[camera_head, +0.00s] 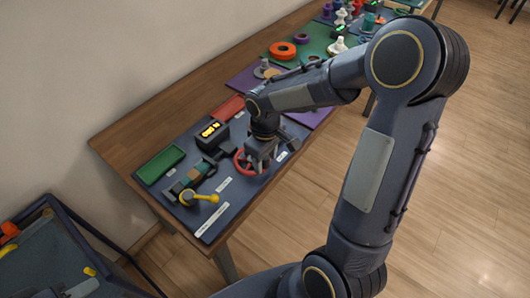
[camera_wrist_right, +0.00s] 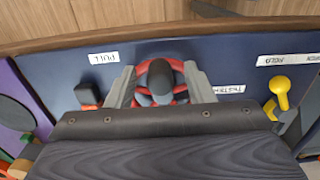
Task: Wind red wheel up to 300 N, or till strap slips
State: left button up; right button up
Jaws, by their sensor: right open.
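The red wheel (camera_head: 239,160) sits on the dark blue board, partly hidden by my right gripper (camera_head: 259,167). In the right wrist view the red wheel (camera_wrist_right: 142,72) shows a dark knob (camera_wrist_right: 160,76) at its middle. My right gripper (camera_wrist_right: 161,82) is open there, with one finger on each side of the wheel; I cannot tell whether they touch it. A black readout box (camera_head: 213,131) with yellow lit figures stands behind the wheel; the figures are too small to read. A teal and brown banded piece (camera_head: 190,179), perhaps the strap, lies left of the wheel. My left gripper is not in view.
A yellow lever (camera_head: 207,198) stands at the board's front left and shows in the wrist view (camera_wrist_right: 279,92). A green tray (camera_head: 160,164) and a red tray (camera_head: 227,108) lie along the back. A black block (camera_wrist_right: 87,95) is beside one finger. Other mats with parts lie farther along the table.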

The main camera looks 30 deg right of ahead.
grip_shut()
dwell(0.5)
